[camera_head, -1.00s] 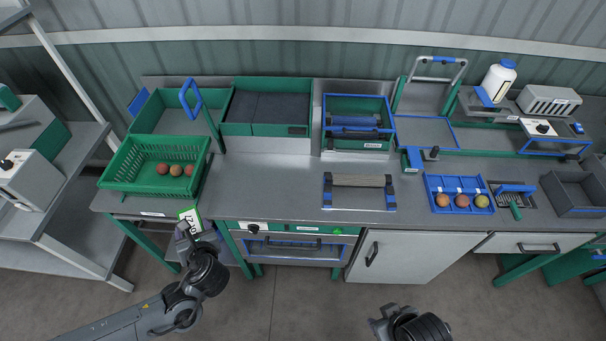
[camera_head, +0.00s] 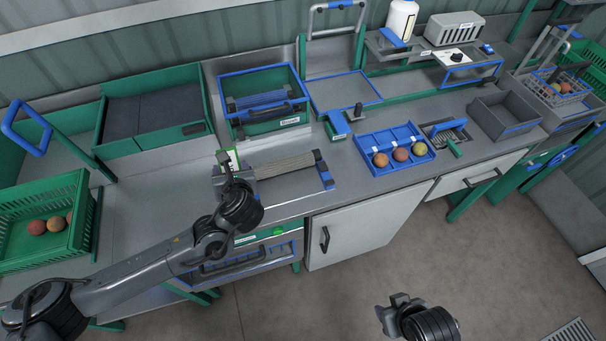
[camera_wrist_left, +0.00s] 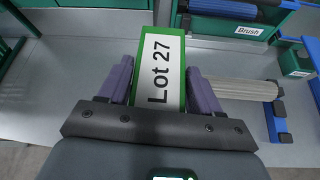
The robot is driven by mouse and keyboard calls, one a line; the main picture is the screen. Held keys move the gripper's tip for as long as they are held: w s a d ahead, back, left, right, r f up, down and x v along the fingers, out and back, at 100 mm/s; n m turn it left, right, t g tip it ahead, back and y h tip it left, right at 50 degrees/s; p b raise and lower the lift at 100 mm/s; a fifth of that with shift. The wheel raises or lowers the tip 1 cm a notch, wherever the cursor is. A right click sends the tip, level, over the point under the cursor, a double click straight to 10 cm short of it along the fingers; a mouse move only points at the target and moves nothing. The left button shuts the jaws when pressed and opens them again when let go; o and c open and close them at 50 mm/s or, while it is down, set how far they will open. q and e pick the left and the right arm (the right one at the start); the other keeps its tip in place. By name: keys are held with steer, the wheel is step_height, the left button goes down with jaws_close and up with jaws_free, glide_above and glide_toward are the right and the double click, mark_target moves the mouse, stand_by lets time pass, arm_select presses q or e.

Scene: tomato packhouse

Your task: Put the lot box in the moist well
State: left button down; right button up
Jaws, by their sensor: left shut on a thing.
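The lot box is green with a white face reading "Lot 27"; it shows in the left wrist view (camera_wrist_left: 161,62) and, small, in the head view (camera_head: 231,159). My left gripper (camera_head: 229,164) is shut on it, with one finger on each side in the left wrist view (camera_wrist_left: 160,92). It is held over the bench just left of the ribbed roller stand. No label naming the moist well can be read, so I cannot tell which container it is. My right gripper (camera_head: 393,308) is in front of the bench, over the floor, apart from everything; its jaws are unclear.
A blue-rimmed bin (camera_head: 262,97) labelled "Brush" stands behind the roller stand (camera_head: 285,166). A green bin with dark panels (camera_head: 153,112) is left of it. A green crate (camera_head: 45,222) holds tomatoes at left. A blue tray (camera_head: 394,149) with tomatoes and a grey box (camera_head: 505,116) are right.

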arm_select(q)
steer(key=shift+d+f+b, duration=0.2)
steer(key=shift+f+b, duration=0.1)
steer(key=shift+b, duration=0.25)
steer(key=shift+w+a, duration=0.2)
steer(key=shift+w+a+f, duration=0.25)
steer(key=shift+a+f, duration=1.55)
steer(key=shift+a, duration=0.05)
steer(key=shift+w+a+f, duration=0.3)
steer(key=shift+a+f, duration=1.45)
steer(key=shift+a, duration=0.15)
steer(key=shift+w+a+f, duration=0.25)
steer(key=shift+a+f, duration=1.55)
steer(key=shift+a, duration=0.05)
arm_select(e)
steer(key=shift+s+f, duration=0.2)
steer(key=shift+f, duration=0.95)
arm_select(q)
steer(key=shift+c, duration=1)
jaws_free()
steer(key=shift+f, duration=0.1)
arm_select(e)
steer(key=shift+d, duration=0.1)
